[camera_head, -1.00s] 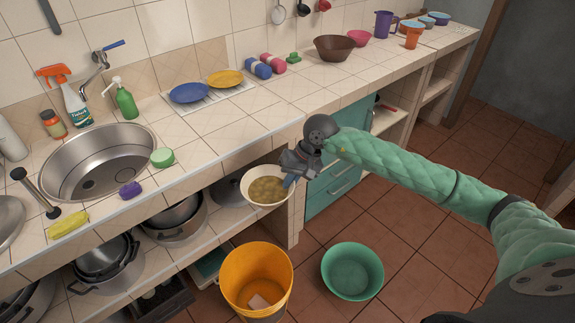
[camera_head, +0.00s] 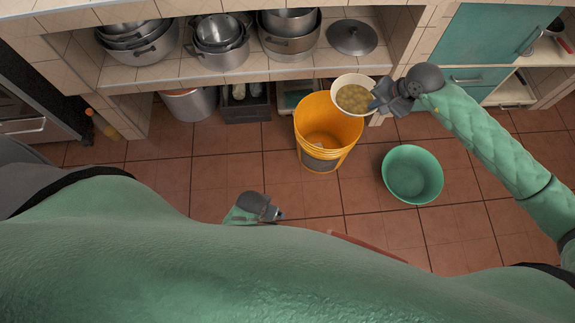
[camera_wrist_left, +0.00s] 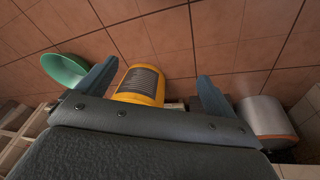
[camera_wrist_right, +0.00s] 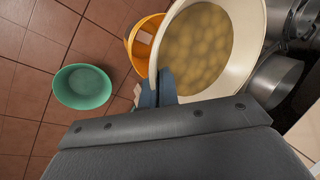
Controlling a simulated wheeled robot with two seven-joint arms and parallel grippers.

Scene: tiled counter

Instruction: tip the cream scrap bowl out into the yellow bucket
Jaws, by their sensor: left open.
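The cream scrap bowl (camera_head: 374,81) holds a brownish, lumpy mass of scraps (camera_head: 353,98). My right gripper (camera_head: 378,97) is shut on the bowl's rim at its right side, and the right wrist view shows a finger (camera_wrist_right: 160,88) at the rim. The bowl looks about level, held up by the back right edge of the yellow bucket (camera_head: 318,122). The bucket stands on the floor, with a pale piece at its bottom. My left gripper (camera_head: 275,213) is low in the head view. In the left wrist view, it (camera_wrist_left: 155,88) is open and empty, facing the bucket (camera_wrist_left: 140,84).
A green basin (camera_head: 412,174) stands on the floor right of the bucket. Shelves with steel pots (camera_head: 218,45) and a lid (camera_head: 352,37) run behind it. A steel bin (camera_head: 187,104) and a dark crate (camera_head: 245,107) stand at left. The front floor tiles are open.

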